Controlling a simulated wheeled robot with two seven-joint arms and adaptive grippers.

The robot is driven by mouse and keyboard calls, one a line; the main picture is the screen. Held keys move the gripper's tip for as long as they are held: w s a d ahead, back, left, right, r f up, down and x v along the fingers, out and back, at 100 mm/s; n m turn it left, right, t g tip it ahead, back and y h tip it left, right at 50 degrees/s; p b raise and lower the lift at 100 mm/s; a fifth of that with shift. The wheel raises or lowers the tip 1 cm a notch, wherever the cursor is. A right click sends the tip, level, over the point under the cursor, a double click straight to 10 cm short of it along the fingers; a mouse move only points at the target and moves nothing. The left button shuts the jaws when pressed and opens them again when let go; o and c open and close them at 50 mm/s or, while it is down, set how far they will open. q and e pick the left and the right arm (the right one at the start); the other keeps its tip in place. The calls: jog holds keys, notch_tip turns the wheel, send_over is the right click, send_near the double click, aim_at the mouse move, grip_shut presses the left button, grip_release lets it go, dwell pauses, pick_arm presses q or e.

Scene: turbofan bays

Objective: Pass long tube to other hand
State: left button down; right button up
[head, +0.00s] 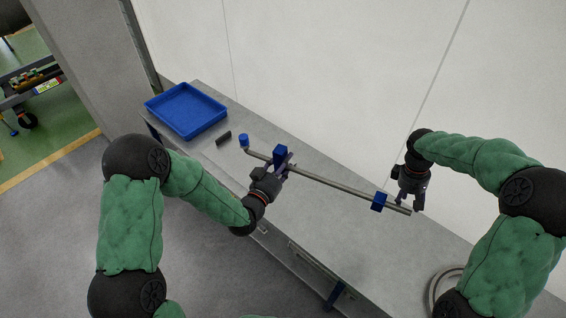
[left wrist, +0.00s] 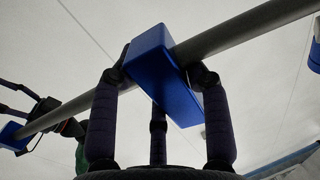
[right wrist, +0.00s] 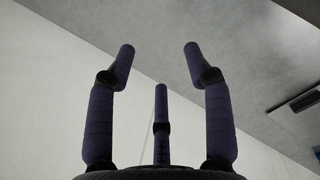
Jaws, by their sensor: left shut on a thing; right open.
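The long tube (head: 335,185) is a grey metal rod with blue blocks on it and a blue end piece (head: 244,141) at its left end. My left gripper (head: 281,170) is shut on the tube at a blue block (head: 281,154); the left wrist view shows its fingers around this block (left wrist: 160,75). The tube slants down to the right, with a second blue block (head: 379,201) near its right end. My right gripper (head: 408,203) is open by that right end, just past the second block. The right wrist view shows its fingers (right wrist: 160,65) apart with nothing between them.
A blue tray (head: 187,110) lies at the far left of the grey bench (head: 300,225). A small dark piece (head: 223,138) lies near the tray. A white wall (head: 330,70) rises behind the bench. A coiled grey hose (head: 440,283) shows at the lower right.

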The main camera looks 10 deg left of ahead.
pick_arm(q)
jog(key=shift+r, duration=0.1)
pick_arm(e)
jog(key=s+d+f+m+y, duration=0.1)
jog(key=s+d+f+m, duration=0.1)
jog(key=s+d+f, duration=0.4)
jog(key=s+a+f+y, duration=0.1)
jog(key=s+a+f, duration=0.2)
jog(key=a+f, duration=0.2)
jog(key=s+a+f+t+y, duration=0.1)
jog(key=s+a+f+y, duration=0.1)
jog(key=a+f, duration=0.3)
jog(key=s+a+f+t+y, duration=0.1)
jog(key=s+a+f, duration=0.2)
jog(key=a+f, duration=0.2)
jog(key=shift+s+a+n+y, duration=0.15)
jog(key=shift+a+n, duration=0.05)
jog(key=shift+a, duration=0.7)
jog(key=shift+s+a+n+y, duration=0.15)
jog(key=shift+a+n, duration=0.05)
jog(key=shift+a, duration=0.7)
jog(key=s+a+f+m, duration=0.3)
jog(key=s+a+m, duration=0.4)
jog(key=s+a, duration=0.1)
jog(key=shift+s+a+f, duration=0.15)
jog(key=shift+s+a, duration=0.1)
jog(key=shift+a, duration=0.5)
